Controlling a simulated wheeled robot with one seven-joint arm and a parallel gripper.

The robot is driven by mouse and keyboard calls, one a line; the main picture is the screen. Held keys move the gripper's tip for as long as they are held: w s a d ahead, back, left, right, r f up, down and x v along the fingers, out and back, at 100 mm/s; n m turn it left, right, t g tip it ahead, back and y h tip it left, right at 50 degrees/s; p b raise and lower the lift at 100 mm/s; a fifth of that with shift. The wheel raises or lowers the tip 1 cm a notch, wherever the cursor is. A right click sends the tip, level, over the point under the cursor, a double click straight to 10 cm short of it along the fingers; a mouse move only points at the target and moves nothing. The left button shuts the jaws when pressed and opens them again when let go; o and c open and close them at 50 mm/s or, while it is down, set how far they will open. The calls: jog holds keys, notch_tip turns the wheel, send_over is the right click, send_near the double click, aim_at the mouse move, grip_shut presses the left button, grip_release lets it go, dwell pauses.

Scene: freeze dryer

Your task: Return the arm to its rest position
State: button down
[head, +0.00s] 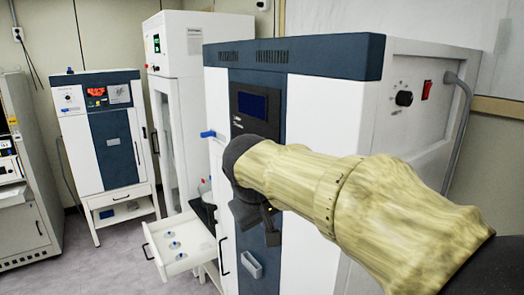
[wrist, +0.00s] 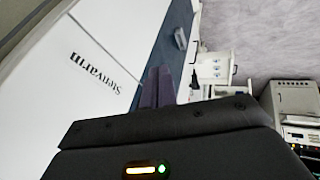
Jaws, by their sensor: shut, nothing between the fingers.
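My arm in its yellowish sleeve reaches in from the right in the head view, across the front of the large white and blue freeze dryer (head: 335,105). My dark gripper (head: 253,217) points down in front of the dryer's blue front strip, partly hidden by my wrist. In the wrist view the two fingers of my gripper (wrist: 157,88) lie side by side, shut, with nothing seen between them. The dryer's white panel with printed lettering (wrist: 95,65) fills the left of that view. I cannot tell how far the fingers are from the dryer.
An open white drawer (head: 178,250) holding several small items juts out low, left of the dryer. A blue-handled lever (head: 209,134) sticks out from the dryer's left side. A smaller white and blue unit (head: 105,135) and a tall white cabinet (head: 190,100) stand behind. Floor (head: 110,265) is clear at left.

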jog(key=s+d+f+m+g, duration=0.1)
jog(key=s+d+f, duration=0.3)
jog(key=f, duration=0.5)
jog(key=s+d+f+m+g+y+b, duration=0.1)
jog(key=s+d+f, duration=0.3)
jog(key=f, duration=0.5)
jog(key=s+d+f+m+g+b, duration=0.1)
jog(key=s+d+f+m, duration=0.2)
jog(key=d+f, duration=0.3)
notch_tip(320, 180, down, 3)
jog(key=shift+s+r+y, duration=0.1)
jog(key=shift+s+y, duration=0.3)
jog(key=shift+s, duration=0.45)
jog(key=shift+w+d, duration=0.1)
jog(key=shift+d, duration=0.05)
